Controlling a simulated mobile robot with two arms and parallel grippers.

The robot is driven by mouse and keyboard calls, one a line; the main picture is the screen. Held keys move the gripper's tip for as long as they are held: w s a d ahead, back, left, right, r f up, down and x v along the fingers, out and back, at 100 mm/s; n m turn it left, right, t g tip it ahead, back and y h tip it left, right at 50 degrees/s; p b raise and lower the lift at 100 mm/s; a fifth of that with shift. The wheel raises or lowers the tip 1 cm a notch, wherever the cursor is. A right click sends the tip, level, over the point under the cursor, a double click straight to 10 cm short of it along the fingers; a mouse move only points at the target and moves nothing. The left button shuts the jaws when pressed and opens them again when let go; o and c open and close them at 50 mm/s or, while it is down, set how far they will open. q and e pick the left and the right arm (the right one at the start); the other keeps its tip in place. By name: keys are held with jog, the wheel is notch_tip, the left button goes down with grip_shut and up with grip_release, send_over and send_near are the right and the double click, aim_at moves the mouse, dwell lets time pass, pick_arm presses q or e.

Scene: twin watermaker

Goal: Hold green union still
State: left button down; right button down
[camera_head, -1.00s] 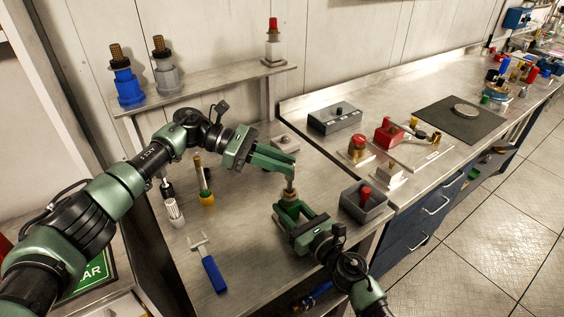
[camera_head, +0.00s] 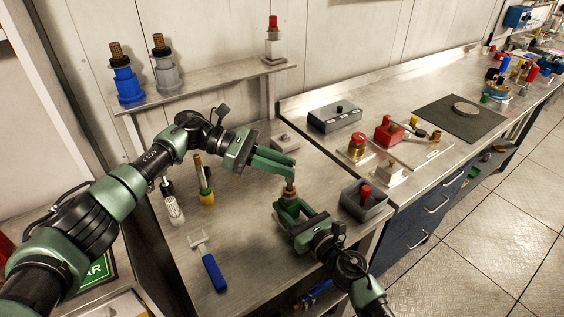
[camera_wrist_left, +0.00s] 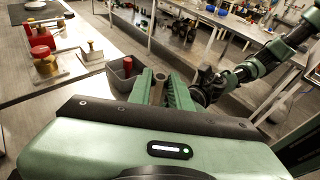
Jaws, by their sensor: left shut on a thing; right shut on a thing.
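My left gripper (camera_head: 289,177) is shut on the upper end of a small upright brownish cylindrical piece (camera_head: 290,190). A grey-brown round piece also shows between the left fingers in the left wrist view (camera_wrist_left: 159,88). My right gripper (camera_head: 285,208) is directly below the left one, shut around the lower part of the same upright stack. The green union's body is hard to tell from the green fingers there, and they hide most of it.
A grey bin (camera_head: 364,202) with a red-topped piece is just right of the grippers. A blue-handled tool (camera_head: 214,272) lies at the front left. Blue (camera_head: 126,85) and grey (camera_head: 165,75) fittings stand on the shelf.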

pick_arm(q)
jog(key=shift+f, duration=1.05)
jog(key=c, duration=1.2)
grip_release()
jog(key=v, duration=1.2)
jog(key=shift+w, duration=0.1)
pick_arm(e)
jog(key=c, duration=0.8)
grip_release()
jog(key=shift+o, duration=0.2)
